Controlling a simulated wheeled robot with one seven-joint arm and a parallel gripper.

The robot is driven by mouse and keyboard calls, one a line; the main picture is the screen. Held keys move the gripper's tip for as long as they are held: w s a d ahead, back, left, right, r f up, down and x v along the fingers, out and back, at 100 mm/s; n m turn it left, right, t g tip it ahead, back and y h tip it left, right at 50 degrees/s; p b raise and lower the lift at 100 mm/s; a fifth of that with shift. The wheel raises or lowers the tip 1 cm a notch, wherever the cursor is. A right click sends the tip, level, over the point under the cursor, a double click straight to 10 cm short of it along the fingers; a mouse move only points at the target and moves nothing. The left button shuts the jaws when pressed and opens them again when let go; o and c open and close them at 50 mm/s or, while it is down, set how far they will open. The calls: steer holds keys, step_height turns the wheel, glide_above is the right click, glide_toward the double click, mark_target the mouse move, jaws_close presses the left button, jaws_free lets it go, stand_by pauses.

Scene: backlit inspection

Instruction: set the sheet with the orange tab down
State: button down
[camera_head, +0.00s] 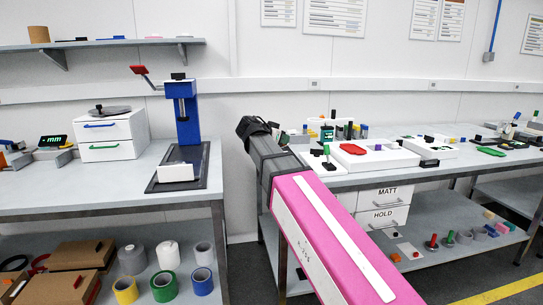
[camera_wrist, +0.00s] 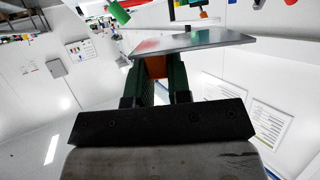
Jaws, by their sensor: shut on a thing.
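In the wrist view my gripper (camera_wrist: 157,68) has its two dark green fingers shut on an orange tab (camera_wrist: 156,66). A thin grey sheet (camera_wrist: 195,43) extends from the tab across the fingertips, mostly to the right in the picture. The sheet is held in the air, and no surface is seen touching it. In the head view my pink and dark grey arm reaches toward the gap between two benches; I cannot make out the fingers or the held sheet there.
The left bench (camera_head: 110,196) carries a blue-columned stand (camera_head: 187,115) and a white drawer unit (camera_head: 110,134). The right bench (camera_head: 400,178) holds several small items, with drawers marked MATT and HOLD (camera_head: 383,218) below. Lower shelves hold tape rolls, boxes and small coloured pieces.

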steer(key=w+d+n+t+y, duration=0.2)
steer(key=w+d+n+y, duration=0.2)
steer(key=d, duration=0.3)
steer(key=w+d+n+t+y, duration=0.2)
steer(key=w+d+n+y, duration=0.3)
steer(key=d, duration=0.3)
steer(key=shift+w+r+n+t+y, duration=0.25)
steer(key=shift+w+n+t+y, duration=0.05)
steer(key=shift+y, duration=0.2)
